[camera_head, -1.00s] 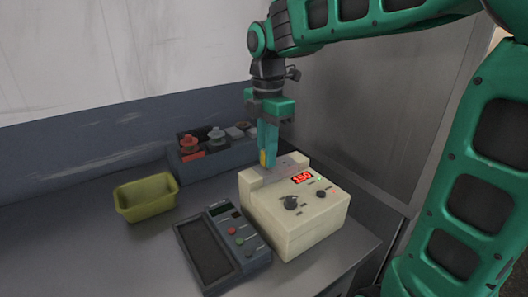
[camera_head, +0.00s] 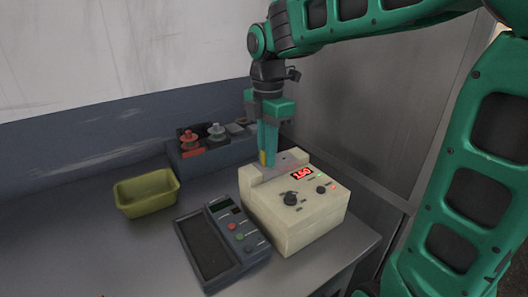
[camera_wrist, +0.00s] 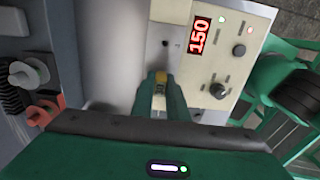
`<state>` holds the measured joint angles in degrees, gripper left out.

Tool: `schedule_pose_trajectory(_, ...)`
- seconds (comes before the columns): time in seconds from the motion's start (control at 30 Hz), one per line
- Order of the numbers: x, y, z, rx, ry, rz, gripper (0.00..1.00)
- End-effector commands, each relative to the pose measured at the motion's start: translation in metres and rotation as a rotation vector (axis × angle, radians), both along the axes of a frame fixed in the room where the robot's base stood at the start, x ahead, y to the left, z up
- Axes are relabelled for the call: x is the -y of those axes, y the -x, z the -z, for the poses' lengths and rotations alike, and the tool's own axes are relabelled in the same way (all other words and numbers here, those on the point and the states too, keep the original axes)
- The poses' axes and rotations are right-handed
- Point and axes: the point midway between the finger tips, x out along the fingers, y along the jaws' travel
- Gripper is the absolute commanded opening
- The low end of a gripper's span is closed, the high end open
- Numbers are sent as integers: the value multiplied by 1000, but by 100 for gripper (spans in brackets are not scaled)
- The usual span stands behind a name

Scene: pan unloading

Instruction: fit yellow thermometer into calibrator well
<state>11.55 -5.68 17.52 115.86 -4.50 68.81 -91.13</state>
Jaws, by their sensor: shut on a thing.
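The calibrator (camera_head: 300,205) is a cream box with a red lit display, two knobs and a grey metal block on top; it also shows in the wrist view (camera_wrist: 232,60). A small dark hole (camera_wrist: 165,43) shows on its grey top strip. My gripper (camera_head: 266,160) points down over the block's rear left part, shut on the yellow thermometer (camera_head: 262,158). The thermometer's yellow body shows between the fingertips in the wrist view (camera_wrist: 160,77). Its lower end is hard to make out, and I cannot tell whether it touches the block. In the wrist view the dark hole lies beyond the fingertips.
A yellow-green bin (camera_head: 147,193) stands farther left. A grey rack (camera_head: 200,160) with red and grey parts stands behind. Bare bench (camera_head: 100,255) lies at the front left.

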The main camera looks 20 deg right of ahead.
Motion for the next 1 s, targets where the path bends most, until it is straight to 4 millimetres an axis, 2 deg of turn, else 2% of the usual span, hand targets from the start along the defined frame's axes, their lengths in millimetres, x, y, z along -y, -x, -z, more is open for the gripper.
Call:
schedule_pose_trajectory(0.07, 0, 0, 0, 0, 0, 0, 0)
schedule_pose_trajectory(0.1, 0, 0, 0, 0, 0, 0, 21)
schedule_pose_trajectory(0.17, 0, 0, 0, 0, 0, 0, 35)
schedule_pose_trajectory(0.57, 0, -1, -6, 2, 0, -1, 35)
schedule_pose_trajectory(0.67, 0, -1, -19, 3, -1, -1, 35)
schedule_pose_trajectory(1.0, 0, -2, -80, 2, 1, -1, 35)
